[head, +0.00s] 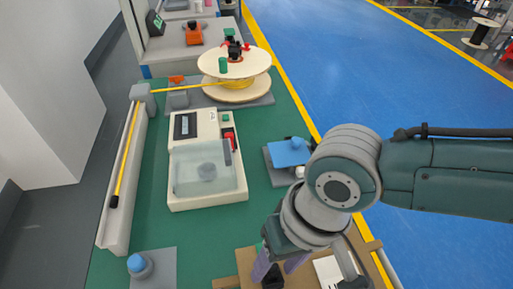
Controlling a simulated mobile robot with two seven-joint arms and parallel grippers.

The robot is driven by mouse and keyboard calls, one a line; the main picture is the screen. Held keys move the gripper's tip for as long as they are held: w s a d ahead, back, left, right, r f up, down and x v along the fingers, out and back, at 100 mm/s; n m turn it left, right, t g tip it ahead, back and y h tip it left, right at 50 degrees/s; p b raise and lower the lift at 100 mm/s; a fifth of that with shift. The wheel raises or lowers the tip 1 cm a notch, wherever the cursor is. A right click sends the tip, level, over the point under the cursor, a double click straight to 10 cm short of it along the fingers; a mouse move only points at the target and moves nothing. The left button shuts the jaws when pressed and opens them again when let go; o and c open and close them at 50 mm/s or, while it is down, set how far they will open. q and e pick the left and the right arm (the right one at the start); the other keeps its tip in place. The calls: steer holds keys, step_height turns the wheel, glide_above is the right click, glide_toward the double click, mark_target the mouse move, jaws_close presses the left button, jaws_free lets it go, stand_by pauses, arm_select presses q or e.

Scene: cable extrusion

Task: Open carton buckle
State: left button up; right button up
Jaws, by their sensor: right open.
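A brown cardboard-coloured carton (244,262) lies at the bottom edge of the head view, cut off by the frame. My right gripper (278,268) points down over it, with its two purple fingers apart. A small dark part (272,281), perhaps the carton's buckle, shows below and between the fingers. I cannot tell whether the fingers touch it. My wrist hides part of the carton. My left gripper is not in view.
A white machine with a clear cover (205,168) stands mid-table. Behind it is a cable spool (235,62). A long grey trough (115,205) with a yellow cable runs along the left. A blue-topped fixture (288,152) sits near my wrist. Green table (215,230) is bare before the machine.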

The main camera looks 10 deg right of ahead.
steer(key=shift+c, duration=0.2)
jaws_close()
stand_by(0.4)
